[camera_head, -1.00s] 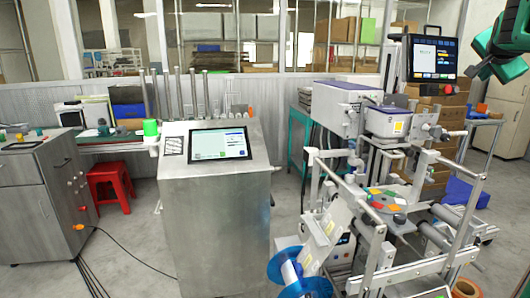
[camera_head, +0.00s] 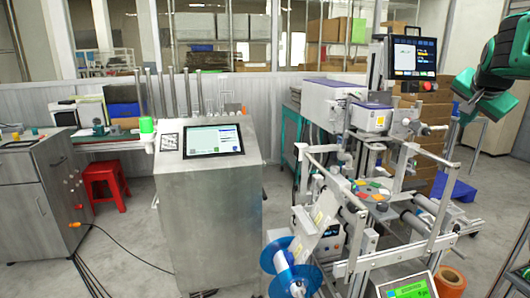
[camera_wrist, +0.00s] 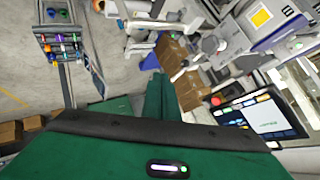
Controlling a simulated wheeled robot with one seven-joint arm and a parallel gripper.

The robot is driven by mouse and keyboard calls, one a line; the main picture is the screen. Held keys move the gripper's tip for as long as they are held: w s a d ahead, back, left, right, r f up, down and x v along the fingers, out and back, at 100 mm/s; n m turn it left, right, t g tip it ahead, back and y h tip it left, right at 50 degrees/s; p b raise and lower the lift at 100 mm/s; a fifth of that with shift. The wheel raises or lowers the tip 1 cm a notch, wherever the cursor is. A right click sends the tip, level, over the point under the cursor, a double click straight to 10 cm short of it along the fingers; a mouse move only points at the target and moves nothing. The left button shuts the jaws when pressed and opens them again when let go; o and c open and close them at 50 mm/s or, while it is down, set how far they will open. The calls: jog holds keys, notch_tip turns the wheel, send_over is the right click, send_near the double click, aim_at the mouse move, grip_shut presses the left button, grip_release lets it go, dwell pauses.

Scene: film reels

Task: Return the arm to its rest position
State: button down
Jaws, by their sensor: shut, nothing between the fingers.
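My arm (camera_head: 505,55), green with dark parts, reaches in at the upper right edge of the head view. My gripper (camera_head: 477,103) hangs at its end, to the right of the monitor on the film machine. It is shut and empty, and held in the air, apart from the machine in the picture. The wrist view shows my green gripper housing across the bottom, with green finger parts (camera_wrist: 160,98) above it. The film machine (camera_head: 375,190) stands at the right, with a blue-flanged reel (camera_head: 288,268) at its lower front.
The monitor (camera_head: 411,57) stands left of my gripper and shows tilted in the wrist view (camera_wrist: 262,118). Cardboard boxes (camera_head: 437,115) are stacked behind the machine. A steel cabinet (camera_head: 208,220) with a screen stands in the middle. A red stool (camera_head: 104,182) and open floor lie left of it.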

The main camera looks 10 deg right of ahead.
jog(key=s+a+f+n+g+y, duration=0.3)
jog(key=s+a+f+n+g, duration=0.1)
jog(key=s+a+f, duration=0.7)
jog(key=s+a+f+n+g+y, duration=0.3)
jog(key=s+a+f, duration=0.9)
jog(key=s+f, duration=0.5)
jog(key=shift+s+a+n+g+y, duration=0.25)
jog(key=shift+s+n+g, duration=0.3)
jog(key=shift+n, duration=0.45)
